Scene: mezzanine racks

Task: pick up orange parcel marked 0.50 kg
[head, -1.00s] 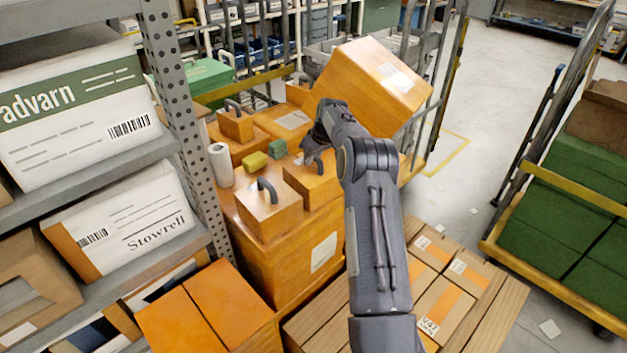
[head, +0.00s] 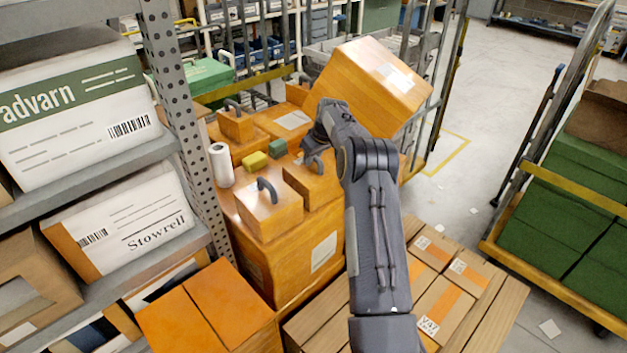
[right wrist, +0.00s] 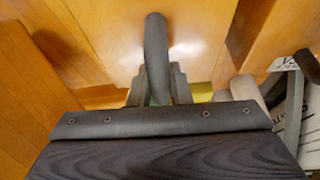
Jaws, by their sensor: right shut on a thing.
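My right gripper (head: 312,160) is shut on the dark arched handle of an orange parcel (head: 312,187) in the middle of the head view. The parcel sits among other orange parcels, and my arm hides part of its right side. In the right wrist view, the handle (right wrist: 156,50) stands between the fingers of the right gripper (right wrist: 155,85), above the orange parcel's surface (right wrist: 108,35). Another orange parcel with a handle (head: 268,212) stands in front to the left, and one more (head: 236,125) stands behind. No weight mark is readable on any of them. My left gripper is not in view.
A large orange box (head: 370,85) leans tilted behind my gripper. A white roll (head: 221,165) and small yellow (head: 255,161) and green blocks (head: 278,149) lie to the left. A perforated rack post (head: 182,110) stands left. Open floor (head: 480,130) lies to the right.

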